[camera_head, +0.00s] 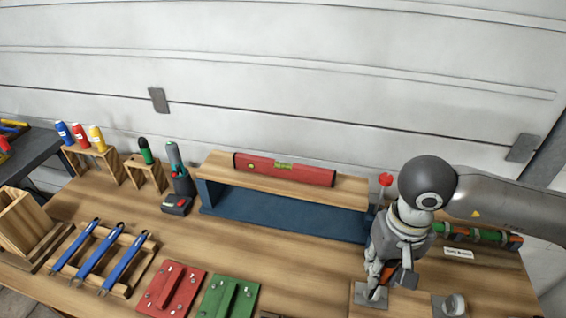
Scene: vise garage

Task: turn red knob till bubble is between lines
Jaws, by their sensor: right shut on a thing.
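A red spirit level (250,163) lies on top of a wooden beam on a blue stand (290,215). Its vial (283,165) is yellow-green; the bubble and lines are too small to tell apart. A red round knob (385,179) stands on a thin stem at the right end of the beam. My right gripper (377,284) points down, in front of and below the knob and apart from it. It is shut on a small orange-and-black thing (388,273), mostly hidden by the fingers, low over a grey plate. My left gripper is out of view.
A plate on a wooden block (357,293) lies under my right gripper, with a grey cylindrical fitting (455,304) to its right. Green tools (480,235) lie behind my right arm. Red (160,300) and green (215,301) blocks sit at the front. Blue-handled tools (97,257) lie left.

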